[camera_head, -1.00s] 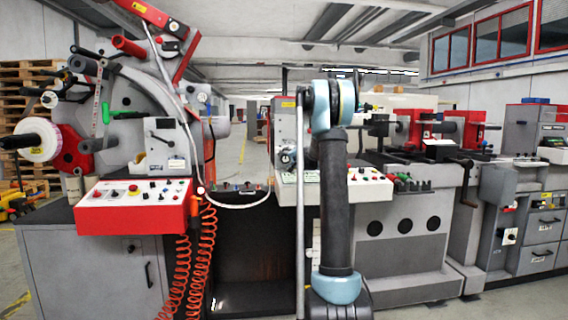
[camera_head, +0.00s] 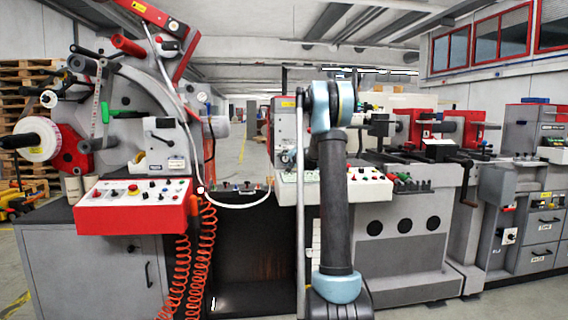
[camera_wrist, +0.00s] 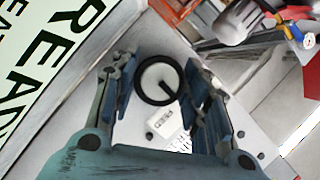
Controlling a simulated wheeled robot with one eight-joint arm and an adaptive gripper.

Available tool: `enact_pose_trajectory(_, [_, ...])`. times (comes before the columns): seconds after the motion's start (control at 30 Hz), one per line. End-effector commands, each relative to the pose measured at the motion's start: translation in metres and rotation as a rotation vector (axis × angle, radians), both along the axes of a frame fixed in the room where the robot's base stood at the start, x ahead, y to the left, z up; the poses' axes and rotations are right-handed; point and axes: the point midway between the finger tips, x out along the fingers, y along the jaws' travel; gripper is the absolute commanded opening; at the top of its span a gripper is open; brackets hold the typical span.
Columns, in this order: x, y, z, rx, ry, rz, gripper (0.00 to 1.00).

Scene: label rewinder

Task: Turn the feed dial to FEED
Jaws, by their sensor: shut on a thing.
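In the wrist view, a round dial (camera_wrist: 158,80) with a black rim and a pale face stands on a light grey panel. A line across its face runs toward the lower right. My gripper (camera_wrist: 160,92) is shut on this dial, with one finger on its left and one on its right. A small white label (camera_wrist: 165,122) with print too small to read lies just below the dial. In the head view, my gripper and the dial are hidden behind my arm.
A sign with READY (camera_wrist: 50,55) is at the wrist view's upper left. A grey cylinder (camera_wrist: 238,20) and a tool with coloured handles (camera_wrist: 292,22) are at upper right. In the head view, a red control box (camera_head: 133,206) stands left and a crank (camera_head: 467,170) right.

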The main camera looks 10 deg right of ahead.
Motion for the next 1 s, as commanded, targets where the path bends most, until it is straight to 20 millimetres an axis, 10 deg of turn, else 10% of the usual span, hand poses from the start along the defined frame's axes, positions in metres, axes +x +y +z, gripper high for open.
enact_pose_trajectory(1.0, [0.0002, -0.0088, -0.0049, 0.64, 0.0, -0.012, 0.19])
